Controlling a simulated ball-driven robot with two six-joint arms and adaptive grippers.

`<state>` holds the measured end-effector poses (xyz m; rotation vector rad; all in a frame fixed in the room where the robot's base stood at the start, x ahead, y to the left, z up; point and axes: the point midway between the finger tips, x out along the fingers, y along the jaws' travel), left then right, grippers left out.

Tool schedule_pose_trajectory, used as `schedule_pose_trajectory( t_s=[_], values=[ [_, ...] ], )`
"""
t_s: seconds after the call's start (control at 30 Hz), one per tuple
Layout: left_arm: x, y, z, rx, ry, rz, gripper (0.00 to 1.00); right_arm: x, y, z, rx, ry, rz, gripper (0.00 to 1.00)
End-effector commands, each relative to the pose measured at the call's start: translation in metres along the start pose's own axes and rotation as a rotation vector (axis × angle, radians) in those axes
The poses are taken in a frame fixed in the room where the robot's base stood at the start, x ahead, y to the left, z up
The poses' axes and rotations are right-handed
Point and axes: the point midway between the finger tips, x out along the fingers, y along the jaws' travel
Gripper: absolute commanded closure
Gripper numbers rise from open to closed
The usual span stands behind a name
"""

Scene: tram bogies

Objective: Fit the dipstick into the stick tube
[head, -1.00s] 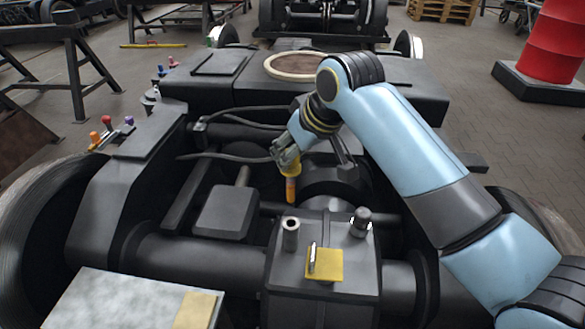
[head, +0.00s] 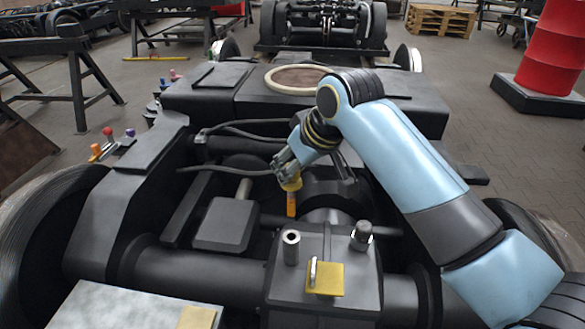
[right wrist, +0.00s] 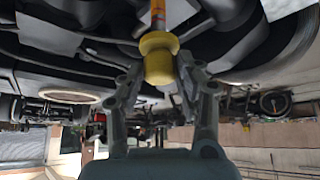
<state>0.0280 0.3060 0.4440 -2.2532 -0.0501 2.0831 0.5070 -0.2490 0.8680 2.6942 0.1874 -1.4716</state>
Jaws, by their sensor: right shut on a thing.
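The dipstick has a yellow handle (head: 291,184) and an orange stick (head: 291,205) hanging down from it, about upright. My right gripper (head: 287,172) is shut on the yellow handle. In the right wrist view the handle (right wrist: 158,62) sits between the two fingers, and the stick runs out of the picture at the top. The stick tube (head: 291,247) is a short grey upright pipe with an open dark top on the black housing (head: 345,255). In the head view the stick's lower end shows just above the tube's mouth, apart from it. My left gripper is not in view.
A grey capped post (head: 362,235) stands right of the tube. A yellow plate (head: 328,278) with a silver pin is in front. A dark box (head: 226,223) lies left. Cables (head: 235,170) run behind. A pale panel (head: 120,308) is at the lower left.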

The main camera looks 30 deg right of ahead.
Motion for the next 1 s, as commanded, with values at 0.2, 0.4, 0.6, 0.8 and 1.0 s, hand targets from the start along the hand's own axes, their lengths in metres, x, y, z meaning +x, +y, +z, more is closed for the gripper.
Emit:
schedule_pose_trajectory(
  t_s=[0.2, 0.4, 0.6, 0.8, 1.0],
  values=[
    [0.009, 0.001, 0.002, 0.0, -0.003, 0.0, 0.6, 0.022, 0.0, 0.015, 0.001, -0.002, -0.001, 1.0],
    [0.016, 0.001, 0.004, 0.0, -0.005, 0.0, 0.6, 0.039, 0.0, 0.026, 0.002, -0.001, -0.001, 1.0],
    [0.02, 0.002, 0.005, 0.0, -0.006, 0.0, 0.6, 0.05, 0.0, 0.033, 0.001, -0.001, -0.001, 1.0],
    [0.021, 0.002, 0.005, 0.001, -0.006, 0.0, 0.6, 0.054, 0.0, 0.035, 0.001, 0.0, 0.0, 1.0],
    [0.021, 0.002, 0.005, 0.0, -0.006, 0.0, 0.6, 0.054, 0.0, 0.035, 0.001, 0.0, 0.0, 1.0]
  ],
)
